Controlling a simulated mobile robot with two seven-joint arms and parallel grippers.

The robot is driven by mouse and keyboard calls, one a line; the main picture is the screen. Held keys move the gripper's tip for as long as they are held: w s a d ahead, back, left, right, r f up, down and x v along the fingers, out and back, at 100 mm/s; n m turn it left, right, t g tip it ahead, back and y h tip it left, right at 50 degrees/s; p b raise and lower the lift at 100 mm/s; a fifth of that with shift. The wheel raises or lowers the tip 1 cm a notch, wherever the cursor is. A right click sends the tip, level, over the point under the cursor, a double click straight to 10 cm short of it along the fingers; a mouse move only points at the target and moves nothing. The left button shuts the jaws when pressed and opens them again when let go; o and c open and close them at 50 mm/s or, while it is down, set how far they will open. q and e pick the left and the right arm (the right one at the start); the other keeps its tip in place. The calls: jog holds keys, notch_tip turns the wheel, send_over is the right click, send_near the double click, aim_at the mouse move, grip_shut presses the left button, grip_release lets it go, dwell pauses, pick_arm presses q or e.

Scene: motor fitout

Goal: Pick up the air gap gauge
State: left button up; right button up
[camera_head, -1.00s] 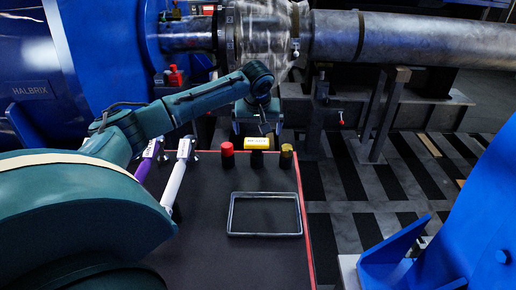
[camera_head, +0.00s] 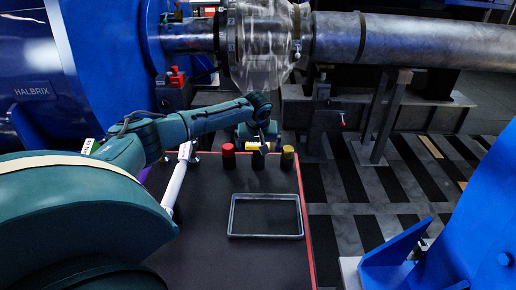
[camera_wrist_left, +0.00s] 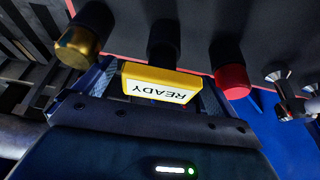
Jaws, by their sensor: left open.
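A yellow block with a white label reading READY (camera_head: 258,146) is by the far edge of the dark table, at a black cylinder between a red-capped and a gold-capped cylinder. None of these is readably marked as the air gap gauge. My left gripper (camera_head: 257,137) is at the yellow block, partly hiding it. In the left wrist view the yellow block (camera_wrist_left: 160,84) lies between the two open fingers (camera_wrist_left: 158,92), with the label upside down. Whether the fingers touch it I cannot tell. My right gripper is in neither view.
A red-capped cylinder (camera_head: 228,155) and a gold-capped cylinder (camera_head: 288,156) flank the block closely. A white-handled tool (camera_head: 178,178) lies to the left. A shallow grey-rimmed tray (camera_head: 231,215) sits nearer on the table. A large shaft (camera_head: 420,38) runs behind.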

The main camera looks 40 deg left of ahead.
pick_arm(q)
jog(key=c, duration=1.1)
